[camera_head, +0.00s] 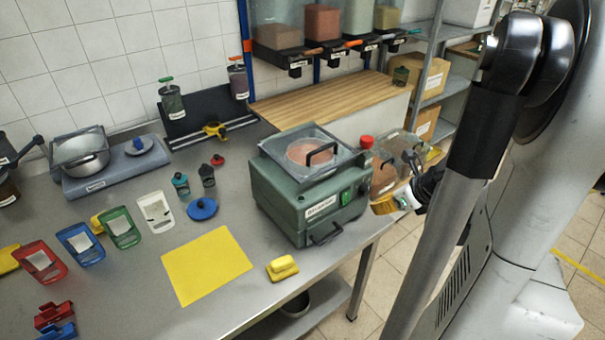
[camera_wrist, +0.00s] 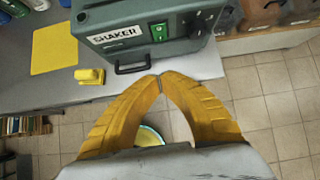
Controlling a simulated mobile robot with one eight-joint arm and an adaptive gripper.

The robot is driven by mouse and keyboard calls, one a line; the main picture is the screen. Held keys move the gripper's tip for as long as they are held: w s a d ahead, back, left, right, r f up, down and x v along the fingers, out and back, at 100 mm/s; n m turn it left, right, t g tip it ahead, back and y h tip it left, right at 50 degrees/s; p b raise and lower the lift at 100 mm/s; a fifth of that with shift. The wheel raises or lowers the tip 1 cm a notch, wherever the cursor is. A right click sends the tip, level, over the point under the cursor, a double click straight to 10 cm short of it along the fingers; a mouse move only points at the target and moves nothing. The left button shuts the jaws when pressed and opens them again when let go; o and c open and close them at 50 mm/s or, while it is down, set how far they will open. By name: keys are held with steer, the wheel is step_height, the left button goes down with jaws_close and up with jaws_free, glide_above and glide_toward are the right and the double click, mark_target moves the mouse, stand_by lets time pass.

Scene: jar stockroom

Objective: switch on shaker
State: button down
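The shaker (camera_head: 310,182) is a green-grey box with a clear lid over a reddish round content, standing near the table's front right corner. Its front also fills the top of the wrist view (camera_wrist: 120,30), with a "SHAKER" label. A bright green switch (camera_wrist: 159,32) sits right of the label; it also shows in the head view (camera_head: 345,196). A dark drawer-like handle (camera_wrist: 132,67) is low on the front. My gripper (camera_wrist: 160,78) has yellow fingers whose tips meet, with nothing between them. It hangs in front of the shaker, below the switch, apart from it.
A yellow sponge-like block (camera_head: 282,268) and a yellow mat (camera_head: 207,265) lie left of the shaker. Jars with a red cap (camera_head: 366,141) stand close to its right. Coloured bins, bottles and a scale occupy the table's left. Tiled floor is open in front.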

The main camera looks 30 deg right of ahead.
steer(key=shift+s+d, duration=0.1)
steer(key=shift+s, duration=0.1)
steer(key=b, duration=0.4)
glide_toward(344, 209)
step_height(344, 209, down, 4)
steer(key=w, duration=0.1)
steer(key=w+f+b, duration=0.1)
steer(key=shift+w, duration=0.75)
steer(key=shift+r, duration=0.1)
